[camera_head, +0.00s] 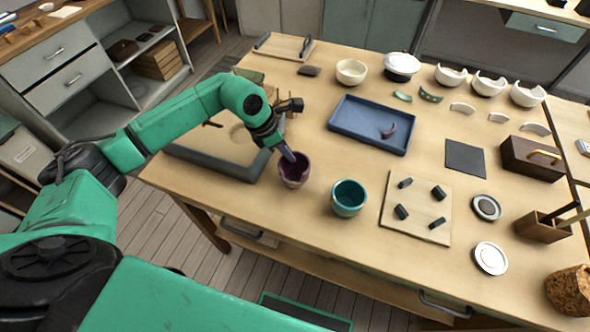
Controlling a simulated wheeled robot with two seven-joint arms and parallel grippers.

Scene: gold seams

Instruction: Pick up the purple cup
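The purple cup (294,172) stands upright near the left front of the wooden table. Its rim looks uneven, with a gap. My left gripper (288,155) reaches down from the upper left, and its grey fingertip end is at the cup's rim, overlapping the opening. From this angle I cannot tell whether the fingers are around the cup wall or apart from it. A purple shard (388,131) lies in the blue tray (345,136) behind and to the right. My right gripper is not in view.
A teal cup (348,199) stands close to the right of the purple cup. A grey shallow tray (222,163) lies under my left forearm. A wooden board (418,220) with dark pegs is farther right. Broken white bowls (488,85) stand at the back right.

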